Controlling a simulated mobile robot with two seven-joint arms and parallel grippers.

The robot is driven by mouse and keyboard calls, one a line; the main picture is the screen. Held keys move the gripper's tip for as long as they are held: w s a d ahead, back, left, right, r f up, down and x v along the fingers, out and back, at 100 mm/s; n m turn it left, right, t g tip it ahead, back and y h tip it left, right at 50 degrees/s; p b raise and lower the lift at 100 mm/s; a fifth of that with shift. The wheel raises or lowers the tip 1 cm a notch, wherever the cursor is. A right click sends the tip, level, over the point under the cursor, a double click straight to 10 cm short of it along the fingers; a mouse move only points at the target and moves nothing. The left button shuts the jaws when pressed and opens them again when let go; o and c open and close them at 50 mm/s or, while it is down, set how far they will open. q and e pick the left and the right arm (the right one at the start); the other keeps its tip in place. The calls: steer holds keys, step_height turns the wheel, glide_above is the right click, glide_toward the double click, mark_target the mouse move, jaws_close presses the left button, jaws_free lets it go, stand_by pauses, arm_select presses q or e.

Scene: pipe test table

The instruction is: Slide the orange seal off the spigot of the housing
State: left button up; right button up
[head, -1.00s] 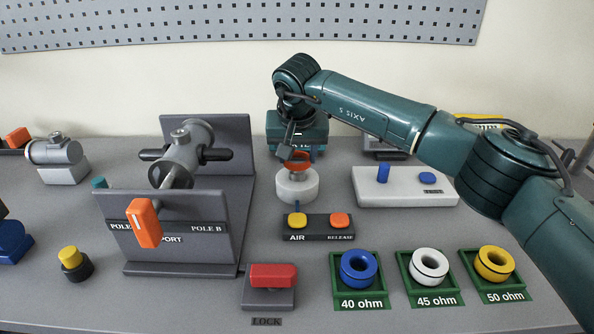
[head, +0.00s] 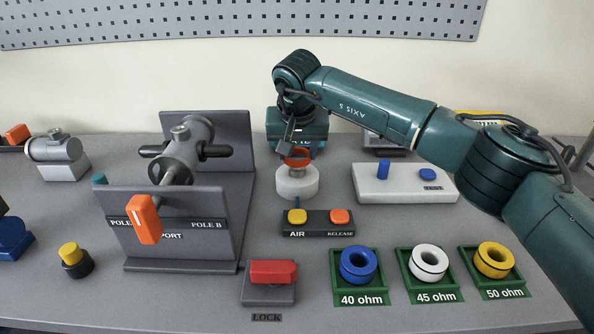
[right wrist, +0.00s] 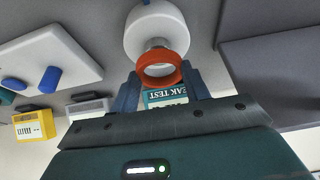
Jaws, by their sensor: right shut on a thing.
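The orange seal (head: 297,157) is a ring at the top of the white round housing (head: 297,183), in the middle of the table in the head view. My right gripper (right wrist: 160,80) is shut on the seal, with a blue finger on either side of it. In the right wrist view the seal (right wrist: 163,79) is at the free end of the short metal spigot (right wrist: 156,44) on the housing (right wrist: 157,25). I cannot tell whether it still surrounds the spigot tip. My left gripper is not in view.
The AIR and RELEASE button box (head: 318,224) stands just in front of the housing. A grey fixture (head: 222,218) is to the left, a white block with blue parts (head: 397,186) to the right. Green trays (head: 360,294) with coloured rings are at the front right.

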steer(key=shift+r+p, duration=1)
steer(key=shift+r, duration=0.55)
arm_select(q)
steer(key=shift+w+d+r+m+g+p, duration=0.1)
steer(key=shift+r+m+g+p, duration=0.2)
steer(key=shift+p, duration=0.35)
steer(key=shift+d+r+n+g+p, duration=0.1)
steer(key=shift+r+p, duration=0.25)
steer(key=shift+p, duration=0.3)
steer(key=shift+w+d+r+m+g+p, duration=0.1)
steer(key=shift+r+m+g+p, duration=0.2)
steer(key=shift+p, duration=0.35)
arm_select(e)
steer(key=shift+r, duration=2.5)
steer(key=shift+f, duration=0.1)
